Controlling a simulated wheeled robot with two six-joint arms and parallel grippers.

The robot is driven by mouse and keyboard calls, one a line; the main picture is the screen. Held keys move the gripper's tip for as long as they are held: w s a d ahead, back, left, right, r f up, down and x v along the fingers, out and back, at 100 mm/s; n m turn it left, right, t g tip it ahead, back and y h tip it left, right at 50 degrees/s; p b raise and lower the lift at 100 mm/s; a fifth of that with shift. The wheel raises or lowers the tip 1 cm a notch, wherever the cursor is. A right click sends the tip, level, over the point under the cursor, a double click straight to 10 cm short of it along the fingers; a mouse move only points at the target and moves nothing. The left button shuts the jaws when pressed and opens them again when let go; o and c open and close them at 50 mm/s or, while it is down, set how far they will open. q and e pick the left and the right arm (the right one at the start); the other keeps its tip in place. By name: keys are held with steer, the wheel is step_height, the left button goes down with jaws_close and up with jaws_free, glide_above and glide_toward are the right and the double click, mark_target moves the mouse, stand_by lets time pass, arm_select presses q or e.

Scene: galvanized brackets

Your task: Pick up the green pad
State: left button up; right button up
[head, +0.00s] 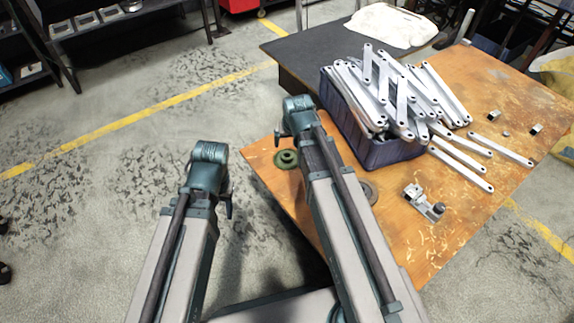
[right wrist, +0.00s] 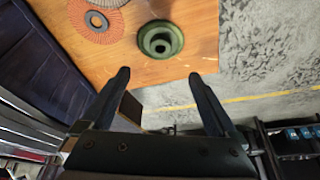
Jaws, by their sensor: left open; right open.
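The green pad (head: 286,159) is a round, stepped disc with a hollow middle. It lies flat on the wooden tabletop near its left edge, beside my right wrist in the head view. In the right wrist view the green pad (right wrist: 160,40) sits just beyond the fingertips, roughly centred between them. My right gripper (right wrist: 158,76) is open and empty, apart from the pad. My left gripper (head: 226,205) is over the floor, left of the table; its fingers are mostly hidden by its own wrist.
A blue bin (head: 388,153) heaped with galvanized brackets (head: 405,95) stands behind and right of the pad. A brown disc (head: 368,192) lies right of my right forearm. A metal clamp (head: 423,202) lies further right. The floor left of the table is clear.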

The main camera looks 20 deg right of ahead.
steer(key=b, duration=0.8)
glide_above(287, 155)
steer(key=s, duration=0.3)
steer(key=shift+w+f, duration=0.2)
steer(key=shift+f, duration=3.85)
steer(key=shift+f, duration=0.1)
steer(key=b+x, duration=0.5)
steer(key=shift+a, duration=0.1)
jaws_close()
